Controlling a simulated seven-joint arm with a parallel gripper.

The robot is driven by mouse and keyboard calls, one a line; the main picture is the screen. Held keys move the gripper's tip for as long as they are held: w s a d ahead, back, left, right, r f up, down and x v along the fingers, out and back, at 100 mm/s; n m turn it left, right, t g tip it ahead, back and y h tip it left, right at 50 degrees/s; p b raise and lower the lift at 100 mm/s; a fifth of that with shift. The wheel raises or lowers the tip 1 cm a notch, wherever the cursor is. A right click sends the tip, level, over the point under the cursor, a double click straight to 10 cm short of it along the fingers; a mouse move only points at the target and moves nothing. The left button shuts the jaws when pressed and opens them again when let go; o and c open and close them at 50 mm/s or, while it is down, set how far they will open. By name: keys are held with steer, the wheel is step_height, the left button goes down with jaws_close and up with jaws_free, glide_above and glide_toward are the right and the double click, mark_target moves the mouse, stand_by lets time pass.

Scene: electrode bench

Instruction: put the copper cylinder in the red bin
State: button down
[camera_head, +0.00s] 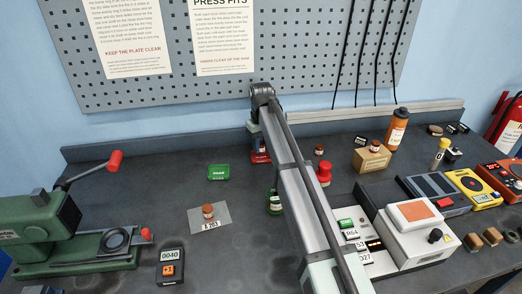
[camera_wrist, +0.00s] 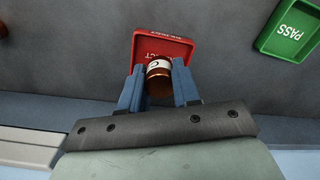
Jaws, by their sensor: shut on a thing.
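My gripper (camera_wrist: 158,76) is shut on a copper cylinder (camera_wrist: 159,86) with a white band, its two blue fingers on either side. The red bin (camera_wrist: 173,46), marked REJECT, lies just beyond the fingertips in the wrist view. The cylinder overlaps the bin's near edge there; I cannot tell whether it touches the bin or hangs above it. In the head view the red bin (camera_head: 261,158) shows only partly at the back of the bench, beneath my gripper (camera_head: 259,143). The held cylinder is hard to make out there.
A green PASS tray (camera_head: 218,172) sits left of the red bin. Similar copper pieces stand on a plate (camera_head: 222,220), on the bench (camera_head: 319,149) and on a cardboard box (camera_head: 370,160).

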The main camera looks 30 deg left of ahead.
mark_target(261, 143)
steer(key=shift+f, duration=1.1)
steer(key=shift+f, duration=0.15)
steer(key=c, duration=1.1)
jaws_free()
step_height(261, 143, up, 12)
steer(key=shift+r, duration=0.2)
